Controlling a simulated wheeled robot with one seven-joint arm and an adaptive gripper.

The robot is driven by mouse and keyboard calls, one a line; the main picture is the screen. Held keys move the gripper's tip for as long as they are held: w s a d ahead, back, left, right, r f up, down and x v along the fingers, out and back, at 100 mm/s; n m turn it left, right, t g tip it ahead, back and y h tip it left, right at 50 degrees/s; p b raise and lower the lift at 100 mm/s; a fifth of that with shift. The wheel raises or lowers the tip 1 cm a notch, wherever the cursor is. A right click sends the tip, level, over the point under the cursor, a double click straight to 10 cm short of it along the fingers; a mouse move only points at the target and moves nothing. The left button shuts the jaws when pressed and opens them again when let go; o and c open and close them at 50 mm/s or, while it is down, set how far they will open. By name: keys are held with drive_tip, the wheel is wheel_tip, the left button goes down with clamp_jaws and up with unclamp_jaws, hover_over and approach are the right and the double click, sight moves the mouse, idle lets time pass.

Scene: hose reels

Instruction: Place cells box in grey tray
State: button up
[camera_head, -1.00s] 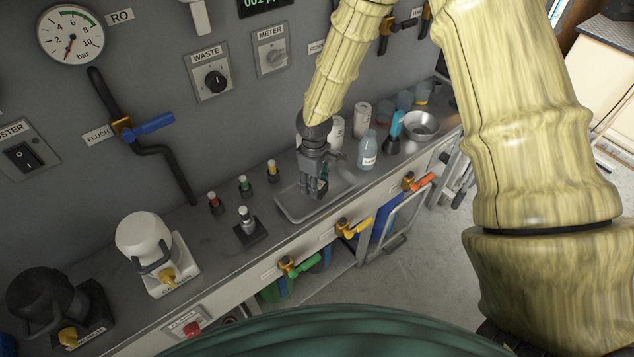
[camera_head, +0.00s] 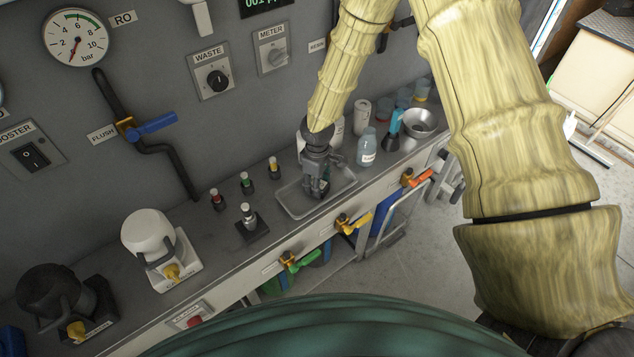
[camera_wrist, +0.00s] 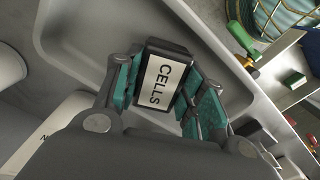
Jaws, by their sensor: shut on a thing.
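The cells box (camera_wrist: 162,80) is a small dark box with a white label reading CELLS. My gripper (camera_wrist: 165,100) is shut on it, with a teal-padded finger on each side. In the wrist view the box shows over the inside of the grey tray (camera_wrist: 75,58); I cannot tell whether it touches the tray floor. In the head view my gripper (camera_head: 318,188) points down into the shallow grey tray (camera_head: 290,204) on the bench. The box is hidden there by the gripper.
A clear bottle (camera_head: 367,147), a metal bowl (camera_head: 417,122) and white containers stand right of the tray. Small capped fittings (camera_head: 246,183) and a white round device (camera_head: 147,236) stand left. Coloured valve handles (camera_head: 350,224) line the bench front.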

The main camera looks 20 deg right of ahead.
drive_tip(key=shift+f, duration=0.15)
drive_tip(key=o, duration=1)
drive_tip(key=shift+r+b, duration=1.25)
drive_tip(key=shift+r, duration=4.95)
